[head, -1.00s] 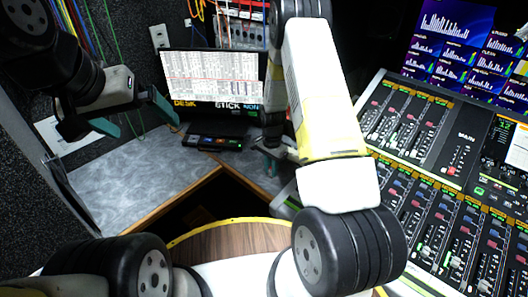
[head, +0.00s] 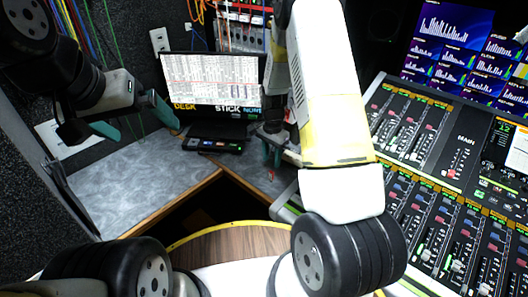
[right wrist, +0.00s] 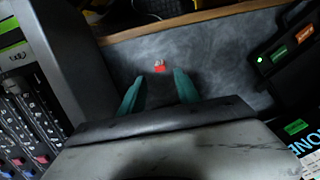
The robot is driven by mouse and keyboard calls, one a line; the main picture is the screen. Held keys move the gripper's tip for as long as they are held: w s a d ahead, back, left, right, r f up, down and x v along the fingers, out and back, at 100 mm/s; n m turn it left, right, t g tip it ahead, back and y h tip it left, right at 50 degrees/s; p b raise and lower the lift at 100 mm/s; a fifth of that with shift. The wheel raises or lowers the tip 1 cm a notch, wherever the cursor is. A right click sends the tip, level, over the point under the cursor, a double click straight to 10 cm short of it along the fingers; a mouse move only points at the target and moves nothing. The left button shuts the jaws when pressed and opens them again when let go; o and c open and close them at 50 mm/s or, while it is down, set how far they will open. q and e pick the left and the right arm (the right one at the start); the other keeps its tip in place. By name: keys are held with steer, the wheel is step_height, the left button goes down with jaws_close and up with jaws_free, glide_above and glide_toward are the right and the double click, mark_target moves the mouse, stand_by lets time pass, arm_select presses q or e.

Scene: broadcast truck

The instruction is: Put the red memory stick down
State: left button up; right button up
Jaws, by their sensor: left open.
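The red memory stick (right wrist: 160,68) is a small red piece with a pale end. In the right wrist view it lies on the grey desktop (right wrist: 215,50), just beyond my right fingertips and apart from them. In the head view the stick (head: 272,174) shows as a small red spot below my right gripper (head: 271,160). In the right wrist view, my right gripper (right wrist: 160,78) has its teal fingers spread with nothing between them. My left gripper (head: 133,115) is open and empty, raised above the left part of the desk.
A black device with lit labels (right wrist: 288,45) is right of the stick in the wrist view; it stands before the monitor (head: 212,85) in the head view. A mixing console (head: 440,170) fills the right side. The left desktop (head: 135,175) is clear.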

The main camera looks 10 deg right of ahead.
step_height(320, 180, up, 5)
step_height(320, 180, up, 8)
steer(key=n+t, duration=0.1)
steer(key=n, duration=0.1)
glide_above(271, 172)
steer(key=s, duration=0.2)
steer(key=s+a+r+n+t+y, duration=0.1)
steer(key=s+r, duration=0.2)
steer(key=r, duration=0.3)
steer(key=s+r+n+t+y, duration=0.1)
steer(key=s+r+n, duration=0.15)
steer(key=r, duration=0.35)
steer(key=s+r+n+t, duration=0.1)
steer(key=s+r, duration=0.3)
steer(key=s, duration=0.4)
steer(key=s+r+n+t, duration=0.2)
steer(key=s+r+n, duration=0.2)
steer(key=s, duration=0.5)
steer(key=shift+a+r, duration=0.4)
steer(key=shift+r, duration=0.25)
steer(key=shift+s+n, duration=0.1)
steer(key=shift+n, duration=0.15)
